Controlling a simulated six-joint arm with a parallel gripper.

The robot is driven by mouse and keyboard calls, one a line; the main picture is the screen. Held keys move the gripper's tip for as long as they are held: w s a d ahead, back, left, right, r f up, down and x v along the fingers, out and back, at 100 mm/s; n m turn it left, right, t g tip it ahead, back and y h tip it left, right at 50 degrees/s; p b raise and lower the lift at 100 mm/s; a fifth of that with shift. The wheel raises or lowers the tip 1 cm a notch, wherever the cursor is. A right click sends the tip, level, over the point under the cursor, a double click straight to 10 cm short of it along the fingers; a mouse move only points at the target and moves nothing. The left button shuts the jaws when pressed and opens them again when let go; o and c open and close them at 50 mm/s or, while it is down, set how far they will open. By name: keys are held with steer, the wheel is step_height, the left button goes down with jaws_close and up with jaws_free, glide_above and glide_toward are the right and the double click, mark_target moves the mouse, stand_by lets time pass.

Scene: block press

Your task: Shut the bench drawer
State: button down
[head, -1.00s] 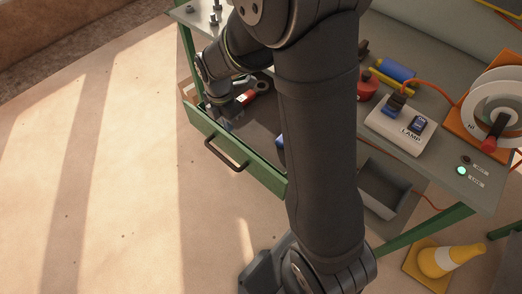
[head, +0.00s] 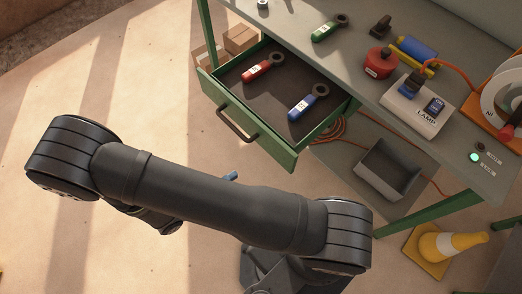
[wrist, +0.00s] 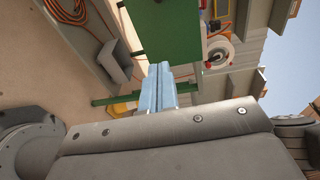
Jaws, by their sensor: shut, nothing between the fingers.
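The bench drawer is pulled out from under the bench top, with a green front (head: 247,120) and a black bar handle (head: 237,126) in the head view. A red-handled tool (head: 264,67) and a blue-handled tool (head: 309,100) lie inside on its dark floor (head: 280,88). My gripper is mostly hidden behind my arm in the head view; only a small blue tip (head: 230,176) shows, out in front of the drawer. In the wrist view its light-blue fingers (wrist: 158,80) are together and empty. A green panel (wrist: 166,28), likely the drawer front, lies beyond them; contact is unclear.
The bench top (head: 350,70) carries a green tool (head: 329,28), a red can (head: 379,63) and a lamp switch box (head: 416,103). Floor in front of the drawer is open.

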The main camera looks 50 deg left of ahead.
mark_target(321, 100)
steer(key=shift+n+t+y, duration=0.4)
steer(key=shift+n+y, duration=0.3)
steer(key=shift+y, duration=0.2)
steer(key=w, duration=1.3)
steer(key=shift+f, duration=0.15)
steer(key=shift+w, duration=0.2)
steer(key=w, duration=2.8)
steer(key=shift+w+d, duration=0.1)
steer(key=shift+w, duration=0.55)
steer(key=s, duration=1.4)
steer(key=shift+s, duration=0.3)
